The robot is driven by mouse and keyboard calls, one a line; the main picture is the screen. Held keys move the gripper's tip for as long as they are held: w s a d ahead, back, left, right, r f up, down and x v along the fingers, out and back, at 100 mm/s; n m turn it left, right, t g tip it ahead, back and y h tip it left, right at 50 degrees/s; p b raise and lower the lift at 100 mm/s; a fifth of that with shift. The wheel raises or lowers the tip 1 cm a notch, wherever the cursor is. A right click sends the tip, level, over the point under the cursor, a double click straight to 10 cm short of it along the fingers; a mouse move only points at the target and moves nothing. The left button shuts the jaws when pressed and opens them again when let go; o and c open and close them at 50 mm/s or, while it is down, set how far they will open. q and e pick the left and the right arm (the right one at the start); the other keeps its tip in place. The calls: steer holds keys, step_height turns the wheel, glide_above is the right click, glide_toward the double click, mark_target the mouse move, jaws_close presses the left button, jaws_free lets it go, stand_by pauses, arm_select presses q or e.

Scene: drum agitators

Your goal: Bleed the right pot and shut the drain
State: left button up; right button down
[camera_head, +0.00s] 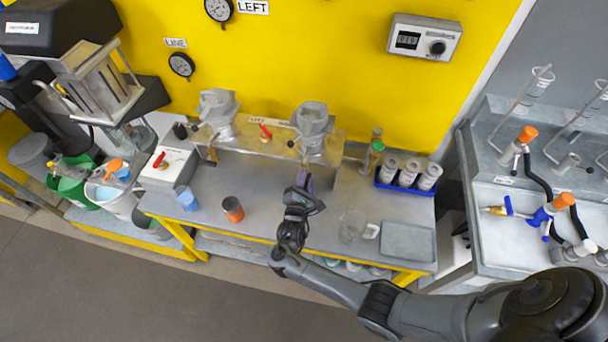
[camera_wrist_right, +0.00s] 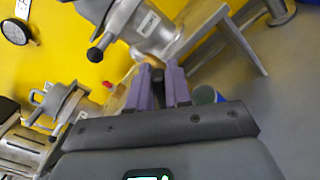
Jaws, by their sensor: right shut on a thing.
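The right pot (camera_head: 313,122) is a grey metal filter body on the bench's back rail, with a black-knobbed lever on its left side. It also fills the top of the right wrist view (camera_wrist_right: 145,25). My right gripper (camera_head: 304,181) is just below and in front of it. In the wrist view its purple fingers (camera_wrist_right: 160,82) are shut on a small dark handle (camera_wrist_right: 157,74), with a brass-coloured part right behind it. This looks like the pot's drain handle; the fingers hide much of it. My left gripper is not in view.
The left pot (camera_head: 218,112) and a red-handled valve (camera_head: 265,131) are on the rail. An orange-brown cup (camera_head: 233,210), blue cup (camera_head: 187,199), clear jug (camera_head: 351,227) and grey tray (camera_head: 408,241) stand on the bench. A blue rack (camera_head: 405,184) holds several rolls.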

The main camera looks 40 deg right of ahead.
steer(key=m, duration=0.4)
steer(key=shift+s+d+f+m, duration=0.15)
steer(key=shift+s+f+m, duration=0.1)
steer(key=shift+f+m, duration=0.05)
steer(key=m, duration=0.5)
steer(key=shift+f+m, duration=0.3)
steer(key=shift+f, duration=0.1)
steer(key=c, duration=1.1)
jaws_free()
steer(key=shift+c, duration=0.2)
steer(key=shift+s, duration=0.1)
